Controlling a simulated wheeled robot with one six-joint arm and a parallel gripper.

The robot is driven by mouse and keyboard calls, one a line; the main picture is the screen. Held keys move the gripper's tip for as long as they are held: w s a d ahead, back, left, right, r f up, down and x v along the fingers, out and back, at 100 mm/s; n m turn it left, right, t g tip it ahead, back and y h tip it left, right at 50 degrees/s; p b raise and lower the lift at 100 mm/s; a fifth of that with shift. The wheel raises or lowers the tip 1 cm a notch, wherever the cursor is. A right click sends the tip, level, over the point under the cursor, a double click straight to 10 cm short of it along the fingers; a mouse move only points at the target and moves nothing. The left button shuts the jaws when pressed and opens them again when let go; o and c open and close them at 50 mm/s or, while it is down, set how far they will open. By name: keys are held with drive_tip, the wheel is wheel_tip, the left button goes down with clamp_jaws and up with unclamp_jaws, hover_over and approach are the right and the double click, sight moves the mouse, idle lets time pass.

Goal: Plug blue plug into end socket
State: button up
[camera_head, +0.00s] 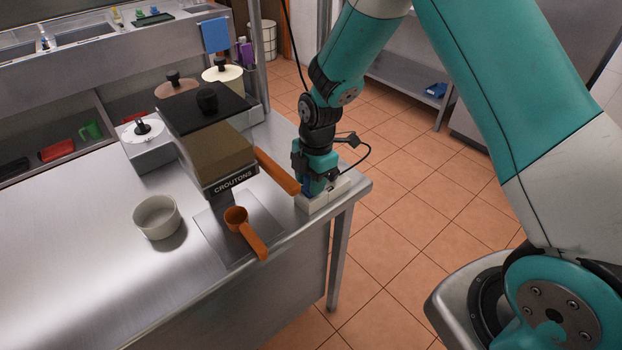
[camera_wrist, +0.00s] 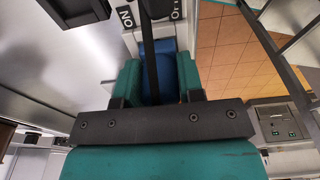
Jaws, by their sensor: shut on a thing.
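The blue plug (camera_wrist: 168,72) sits between the two green fingers of my gripper (camera_wrist: 158,78) in the wrist view. My gripper is shut on it, and a black cord runs over the plug's near side. In the head view my gripper (camera_head: 317,186) points down at a pale socket strip (camera_head: 338,192) on the table's right corner. The strip also shows in the wrist view (camera_wrist: 133,42), beyond the plug, with black lettered labels. The plug's front end and the socket under it are hidden, so I cannot tell whether they touch or are joined.
An orange handle (camera_head: 277,171) stands close left of my gripper, beside the croutons bin (camera_head: 222,160). An orange scoop (camera_head: 245,232) and a white bowl (camera_head: 157,216) stand on the steel table (camera_head: 90,262). The table's right edge is very near; tiled floor lies beyond.

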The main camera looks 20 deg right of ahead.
drive_tip(key=shift+f, duration=0.15)
drive_tip(key=o, duration=1)
drive_tip(key=r+b, duration=0.1)
drive_tip(key=r, duration=0.4)
drive_tip(key=d+r+b, duration=0.1)
drive_tip(key=r, duration=0.5)
drive_tip(key=d+r+b, duration=0.1)
drive_tip(key=r, duration=0.5)
drive_tip(key=shift+w+r, duration=0.2)
drive_tip(key=shift+w, duration=0.05)
